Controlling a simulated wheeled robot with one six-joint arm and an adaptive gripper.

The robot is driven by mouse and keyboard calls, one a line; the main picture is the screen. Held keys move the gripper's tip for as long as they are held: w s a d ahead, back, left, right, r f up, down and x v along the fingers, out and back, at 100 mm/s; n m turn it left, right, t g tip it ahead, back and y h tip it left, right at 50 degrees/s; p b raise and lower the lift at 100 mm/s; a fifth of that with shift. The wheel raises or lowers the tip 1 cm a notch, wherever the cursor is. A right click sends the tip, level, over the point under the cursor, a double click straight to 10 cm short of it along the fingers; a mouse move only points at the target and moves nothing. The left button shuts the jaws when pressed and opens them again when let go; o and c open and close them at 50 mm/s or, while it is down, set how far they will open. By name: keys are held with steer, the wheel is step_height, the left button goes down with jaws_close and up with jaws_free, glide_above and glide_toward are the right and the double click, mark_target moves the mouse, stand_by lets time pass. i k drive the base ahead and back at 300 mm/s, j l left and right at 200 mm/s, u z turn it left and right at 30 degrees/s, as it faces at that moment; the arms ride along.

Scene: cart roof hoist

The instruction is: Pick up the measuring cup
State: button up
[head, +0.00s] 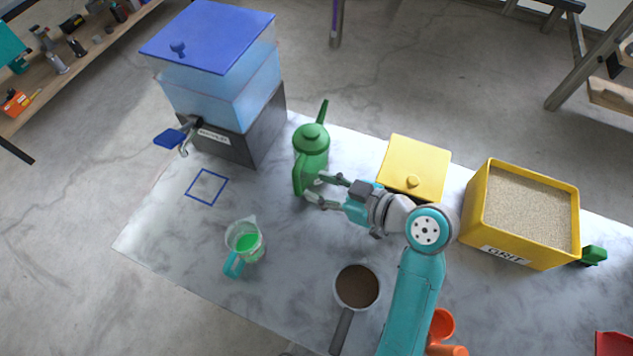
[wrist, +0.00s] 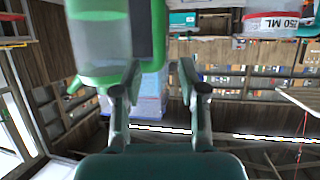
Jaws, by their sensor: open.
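The measuring cup (head: 244,240) stands upright on the marble table in the head view. It is clear, holds green liquid and has a teal handle toward the lower left. A clear vessel marked 250 ML, with a red band, shows cut off at the top right of the wrist view (wrist: 272,22); it appears to be this cup. My gripper (head: 312,186) is open and empty, to the upper right of the cup and apart from it. Its fingertips are close beside the green spouted can (head: 311,145); contact is unclear. In the wrist view the can (wrist: 100,70) fills the upper left.
A blue-lidded water dispenser (head: 223,95) stands at the back left, near a blue square outline (head: 207,186). A pan (head: 357,287) lies right of the cup. A yellow lidded box (head: 415,165) and a grit bin (head: 520,215) stand right. Table around the cup is clear.

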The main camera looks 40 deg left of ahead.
mark_target(243, 237)
steer(key=k, duration=1)
